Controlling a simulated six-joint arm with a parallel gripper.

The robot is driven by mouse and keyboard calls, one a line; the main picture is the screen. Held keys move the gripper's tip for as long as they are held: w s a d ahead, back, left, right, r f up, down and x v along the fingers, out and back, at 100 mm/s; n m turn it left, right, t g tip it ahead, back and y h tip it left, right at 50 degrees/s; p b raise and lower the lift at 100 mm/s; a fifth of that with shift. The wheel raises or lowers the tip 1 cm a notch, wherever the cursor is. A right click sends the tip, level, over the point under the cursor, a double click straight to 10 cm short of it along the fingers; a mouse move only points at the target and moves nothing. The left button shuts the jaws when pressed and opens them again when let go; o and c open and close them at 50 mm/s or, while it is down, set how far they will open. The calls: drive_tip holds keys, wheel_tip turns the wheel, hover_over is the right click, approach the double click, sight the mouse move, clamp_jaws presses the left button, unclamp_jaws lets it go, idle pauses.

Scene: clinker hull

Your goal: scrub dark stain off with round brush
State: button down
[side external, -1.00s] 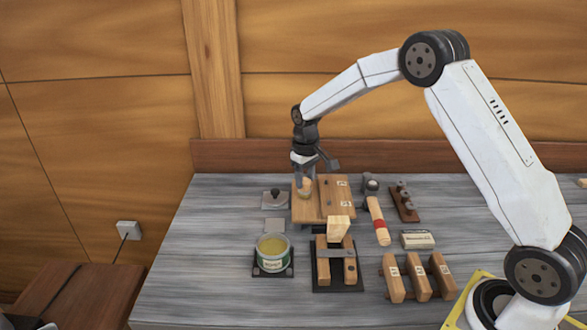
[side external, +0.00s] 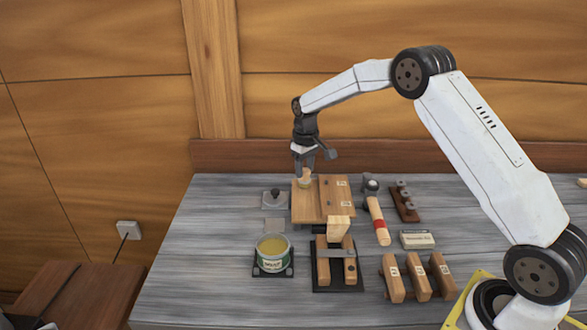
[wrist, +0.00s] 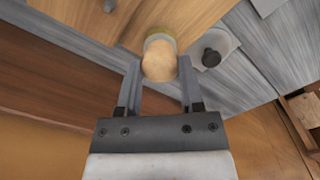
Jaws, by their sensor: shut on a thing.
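The round brush has a pale wooden knob on top and shows in the side view (side external: 305,181) and the wrist view (wrist: 160,60). My gripper (side external: 304,174) is shut on the knob, with one finger on each side in the wrist view. The brush is over the far left part of a wooden plank panel (side external: 310,211), which also shows in the wrist view (wrist: 120,22). I cannot tell whether its bristles touch the wood. I see no dark stain; it may be hidden under the brush or gripper.
A dark-knobbed grey plate (side external: 272,201) lies left of the panel. An open tin (side external: 272,262) and a clamp-like wooden block (side external: 335,262) stand in front. A mallet (side external: 378,222), a pale box (side external: 417,239) and several wooden blocks (side external: 418,277) are to the right. The table's left front is clear.

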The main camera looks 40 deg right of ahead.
drive_tip(key=shift+r, duration=4)
drive_tip(key=shift+s+a+r, duration=0.1)
drive_tip(key=shift+a, duration=0.05)
